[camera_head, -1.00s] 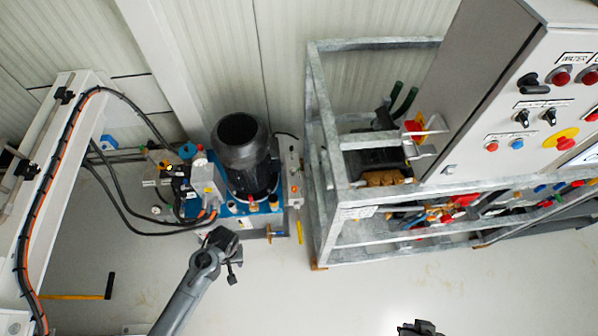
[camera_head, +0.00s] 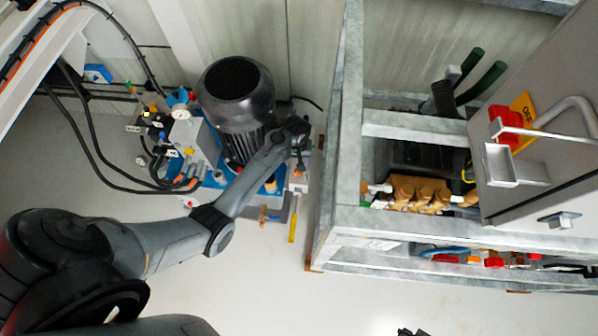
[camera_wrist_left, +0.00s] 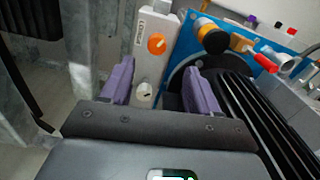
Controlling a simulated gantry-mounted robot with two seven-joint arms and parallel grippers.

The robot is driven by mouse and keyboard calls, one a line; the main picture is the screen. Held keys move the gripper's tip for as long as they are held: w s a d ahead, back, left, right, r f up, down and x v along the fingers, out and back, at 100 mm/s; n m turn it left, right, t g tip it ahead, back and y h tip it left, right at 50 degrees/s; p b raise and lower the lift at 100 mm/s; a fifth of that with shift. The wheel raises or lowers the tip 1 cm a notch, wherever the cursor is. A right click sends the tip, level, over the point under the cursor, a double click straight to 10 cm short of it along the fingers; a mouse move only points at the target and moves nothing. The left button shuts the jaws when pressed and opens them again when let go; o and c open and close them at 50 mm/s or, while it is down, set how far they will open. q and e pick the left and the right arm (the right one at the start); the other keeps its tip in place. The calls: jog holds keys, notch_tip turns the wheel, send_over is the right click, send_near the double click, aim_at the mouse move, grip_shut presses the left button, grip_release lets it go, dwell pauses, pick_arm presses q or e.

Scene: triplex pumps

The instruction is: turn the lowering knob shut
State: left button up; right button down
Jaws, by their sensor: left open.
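A small pale round part (camera_wrist_left: 145,95) with a dark mark is on the same panel, nearer my gripper. I cannot read which is the lowering knob. My left gripper (camera_wrist_left: 160,85) is open and empty, its purple fingers apart on either side of the panel in view; contact cannot be told. In the head view my left gripper (camera_head: 299,170) is over the panel, right of the black motor (camera_head: 236,100), hiding much of it.
The blue pump unit (camera_head: 215,183) with hoses and valves lies left of the gripper. A galvanized frame (camera_head: 345,150) stands close on the right, holding brass fittings (camera_head: 420,193). A grey cabinet (camera_head: 540,160) overhangs it. The floor in front is clear.

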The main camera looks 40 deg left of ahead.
pick_arm(q)
jog(key=f+b, duration=0.1)
jog(key=f, duration=0.2)
jog(key=f+b, duration=0.2)
jog(key=f, duration=0.1)
jog(key=f+b, duration=0.1)
jog(key=f, duration=0.2)
jog(key=shift+w, duration=0.4)
jog(key=shift+f+b, duration=0.4)
jog(key=shift+f, duration=0.3)
jog(key=c, duration=1)
jog(key=shift+c, duration=0.2)
jog(key=shift+r, duration=0.1)
